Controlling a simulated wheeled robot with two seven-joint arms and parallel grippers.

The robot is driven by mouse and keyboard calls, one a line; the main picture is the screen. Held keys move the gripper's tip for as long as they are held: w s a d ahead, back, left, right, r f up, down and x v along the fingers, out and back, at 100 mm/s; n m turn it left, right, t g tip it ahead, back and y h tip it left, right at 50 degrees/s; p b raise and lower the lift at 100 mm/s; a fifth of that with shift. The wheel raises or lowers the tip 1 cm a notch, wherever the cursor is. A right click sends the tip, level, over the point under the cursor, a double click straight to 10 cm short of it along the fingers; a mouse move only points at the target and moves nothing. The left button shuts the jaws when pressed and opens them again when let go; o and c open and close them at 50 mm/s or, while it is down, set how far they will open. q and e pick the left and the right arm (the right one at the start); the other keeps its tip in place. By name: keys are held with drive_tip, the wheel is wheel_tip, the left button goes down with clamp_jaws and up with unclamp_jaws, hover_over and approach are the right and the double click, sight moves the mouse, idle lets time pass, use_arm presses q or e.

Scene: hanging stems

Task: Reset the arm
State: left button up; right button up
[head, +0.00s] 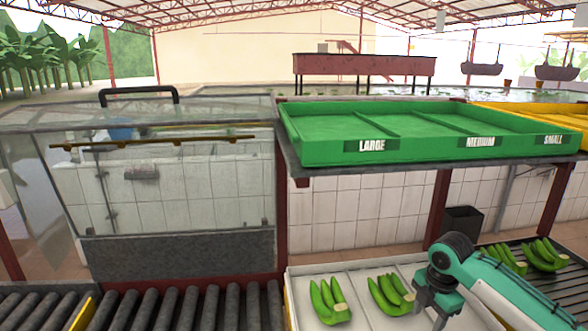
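My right arm comes in from the lower right. Its gripper (430,314) points down over the white surface, just right of a green banana bunch (390,294). Its fingers look apart, with nothing visible between them; the tips are small in the picture. Another green bunch (329,301) lies further left on the same white surface (356,281). My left gripper is not in view.
A green tray (330,131) with LARGE, MEDIUM and SMALL sections stands empty on a raised shelf. More bunches (543,254) lie on dark rollers at right. A roller conveyor (190,312) and a glass-sided tank (160,180) are at left.

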drive_tip(key=s+a+f+m+t+y, duration=0.2)
drive_tip(key=s+a+f+m, duration=0.5)
drive_tip(key=s+a+f, duration=0.9)
drive_tip(key=s+d+r+m+h, duration=0.1)
drive_tip(key=s+d+m, duration=0.4)
drive_tip(key=s, duration=0.4)
drive_tip(key=s+d+m+h, duration=0.1)
drive_tip(key=s+d+m, duration=0.1)
drive_tip(key=s+m, duration=0.7)
wheel_tip(320, 180, down, 32)
drive_tip(key=s+n, duration=0.1)
drive_tip(key=s, duration=0.1)
drive_tip(key=s+d+f+g, duration=0.1)
drive_tip(key=s+d+f, duration=0.1)
drive_tip(key=s+f, duration=0.7)
drive_tip(key=s+d+f, duration=0.1)
drive_tip(key=s+f, duration=0.8)
drive_tip(key=shift+s+d+f+g, duration=0.25)
drive_tip(key=shift+s+d+g, duration=0.15)
drive_tip(key=c, duration=0.3)
drive_tip(key=shift+s, duration=0.15)
